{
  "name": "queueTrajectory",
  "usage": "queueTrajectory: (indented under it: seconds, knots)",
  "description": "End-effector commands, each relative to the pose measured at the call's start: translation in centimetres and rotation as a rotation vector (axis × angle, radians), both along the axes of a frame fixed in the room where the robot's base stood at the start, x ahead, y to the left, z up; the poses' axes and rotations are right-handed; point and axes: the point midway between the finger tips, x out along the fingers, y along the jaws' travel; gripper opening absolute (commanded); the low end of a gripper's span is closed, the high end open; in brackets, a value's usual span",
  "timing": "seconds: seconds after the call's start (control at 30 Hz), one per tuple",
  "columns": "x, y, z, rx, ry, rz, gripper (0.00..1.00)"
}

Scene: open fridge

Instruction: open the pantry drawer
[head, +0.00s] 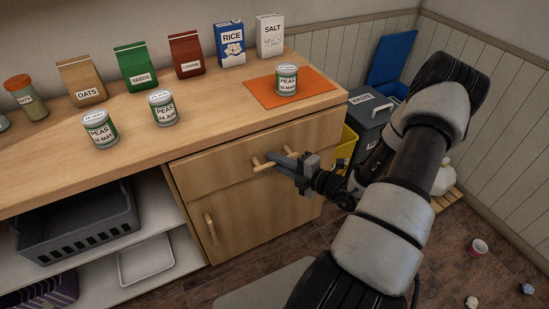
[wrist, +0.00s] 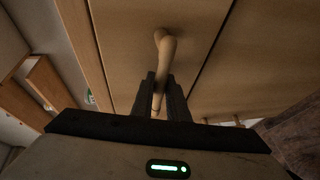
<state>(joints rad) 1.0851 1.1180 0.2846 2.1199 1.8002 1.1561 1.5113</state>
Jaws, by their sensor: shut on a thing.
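The pantry drawer (head: 215,170) is the wide wooden front just under the counter top, and it looks closed. Its pale wooden bar handle (head: 258,163) runs sideways across the front. My gripper (head: 279,160) is shut on the handle, with part of the bar showing to its left. In the wrist view the drawer front (wrist: 130,40) fills the upper middle. There the handle (wrist: 164,45) passes between the two dark fingers of my gripper (wrist: 160,88). The fingers hide part of the bar.
A cabinet door with its own handle (head: 210,228) is below. Pea cans, including one on an orange mat (head: 262,92), stand on the counter (head: 190,135). Open shelves with a grey basket (head: 75,235) are left. A waste bin (head: 371,120) and yellow bin (head: 347,142) stand right.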

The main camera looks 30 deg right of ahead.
Motion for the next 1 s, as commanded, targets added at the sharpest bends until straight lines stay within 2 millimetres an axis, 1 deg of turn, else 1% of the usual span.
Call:
queueTrajectory:
  seconds: [0.17, 0.6, 0.8, 1.0]
  knots:
    - [-3.5, -0.1, 0.3, 0.004, 0.005, -0.003, 0.0]
    - [-14.8, -0.5, 0.2, 0.004, 0.003, -0.005, 0.0]
    - [-18.7, -0.7, 0.1, 0.002, 0.002, -0.003, 0.0]
    - [-21.0, -0.8, 0.1, 0.001, 0.001, -0.002, 0.0]
